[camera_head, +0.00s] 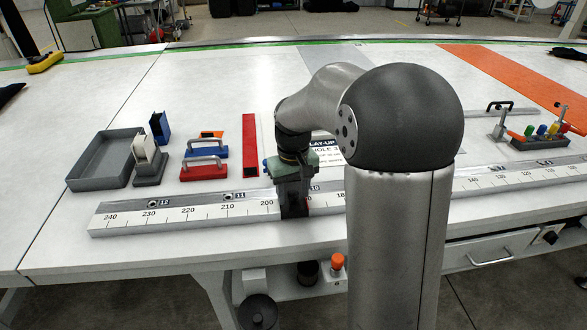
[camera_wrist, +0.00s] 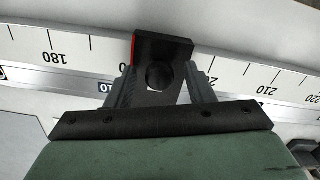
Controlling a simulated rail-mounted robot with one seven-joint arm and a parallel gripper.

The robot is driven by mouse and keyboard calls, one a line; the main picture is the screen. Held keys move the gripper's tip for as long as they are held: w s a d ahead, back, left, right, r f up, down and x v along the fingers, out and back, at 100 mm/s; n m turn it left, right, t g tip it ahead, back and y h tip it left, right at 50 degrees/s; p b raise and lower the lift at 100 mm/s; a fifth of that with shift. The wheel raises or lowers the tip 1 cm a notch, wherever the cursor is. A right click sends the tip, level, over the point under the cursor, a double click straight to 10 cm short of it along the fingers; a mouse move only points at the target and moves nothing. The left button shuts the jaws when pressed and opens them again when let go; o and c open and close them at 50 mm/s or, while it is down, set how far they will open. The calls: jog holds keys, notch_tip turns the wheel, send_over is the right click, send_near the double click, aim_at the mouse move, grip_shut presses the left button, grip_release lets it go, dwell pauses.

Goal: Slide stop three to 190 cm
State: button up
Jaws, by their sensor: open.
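The steel rail with a printed scale (camera_head: 180,217) runs along the table's front edge. A black stop (camera_head: 294,211) sits on it, between the visible 200 and partly hidden 180 labels. My gripper (camera_head: 293,198) points down over the stop. Its open fingers (camera_wrist: 160,82) stand on both sides of the stop; contact cannot be told. No stop number is readable.
Numbered rail marks 12 (camera_head: 153,203) and 11 (camera_head: 228,196) show left of the stop. Behind the rail are a grey tray (camera_head: 75,165), a red handled block (camera_head: 204,170), a blue one (camera_head: 207,149) and a red bar (camera_head: 250,145). My arm hides the rail's middle.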

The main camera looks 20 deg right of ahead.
notch_tip(320, 180, up, 17)
jog(key=shift+f, duration=0.15)
dwell(0.5)
jog(key=s+a+f, duration=0.2)
jog(key=s+f, duration=0.6)
jog(key=s, duration=0.4)
jog(key=s+a+f, duration=0.3)
jog(key=s+f, duration=0.5)
jog(key=s, duration=0.4)
jog(key=shift+s+f+m, duration=0.2)
jog(key=shift+f+m, duration=0.1)
jog(key=shift+f, duration=0.05)
